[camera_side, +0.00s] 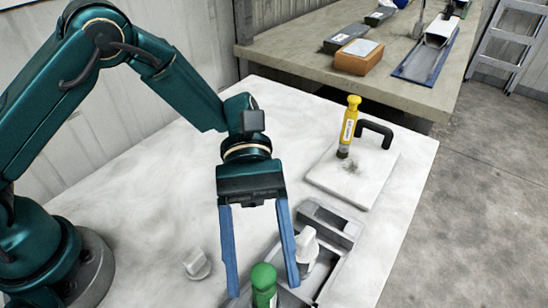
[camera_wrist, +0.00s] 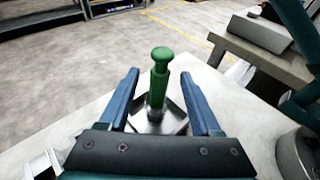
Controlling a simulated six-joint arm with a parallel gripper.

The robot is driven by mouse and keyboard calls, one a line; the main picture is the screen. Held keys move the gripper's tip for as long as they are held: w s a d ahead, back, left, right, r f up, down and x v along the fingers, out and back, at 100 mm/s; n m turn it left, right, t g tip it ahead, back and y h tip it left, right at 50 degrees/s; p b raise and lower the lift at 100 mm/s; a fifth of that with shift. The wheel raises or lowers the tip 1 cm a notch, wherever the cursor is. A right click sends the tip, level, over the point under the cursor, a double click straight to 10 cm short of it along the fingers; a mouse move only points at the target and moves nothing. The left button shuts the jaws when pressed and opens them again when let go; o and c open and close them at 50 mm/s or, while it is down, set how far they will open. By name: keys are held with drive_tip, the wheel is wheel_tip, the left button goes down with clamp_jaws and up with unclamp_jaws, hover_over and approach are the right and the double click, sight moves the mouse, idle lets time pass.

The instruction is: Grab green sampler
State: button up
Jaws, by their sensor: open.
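The green sampler (camera_side: 264,286) stands upright at the bottom edge of the side view, its lower part cut off by the frame. In the wrist view the green sampler (camera_wrist: 160,78) shows its round green knob and shaft, rising from a pale angular base (camera_wrist: 162,119). My gripper (camera_side: 263,291) points down with its two blue fingers spread wide, and nothing is held. In the wrist view my gripper (camera_wrist: 159,74) has one finger on each side of the sampler, with a gap on both sides. How far the sampler lies between the fingers in depth is unclear.
A grey compartment tray (camera_side: 331,222) with a white piece (camera_side: 306,246) lies close right of my gripper. A small white part (camera_side: 197,264) lies left. A yellow sampler (camera_side: 349,127) stands on a white board (camera_side: 374,184) with a black handle (camera_side: 376,131). The table's left middle is clear.

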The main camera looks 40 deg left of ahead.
sight(265, 302)
drive_tip(key=shift+x, duration=1.2)
clamp_jaws()
drive_tip(key=shift+r, duration=0.1)
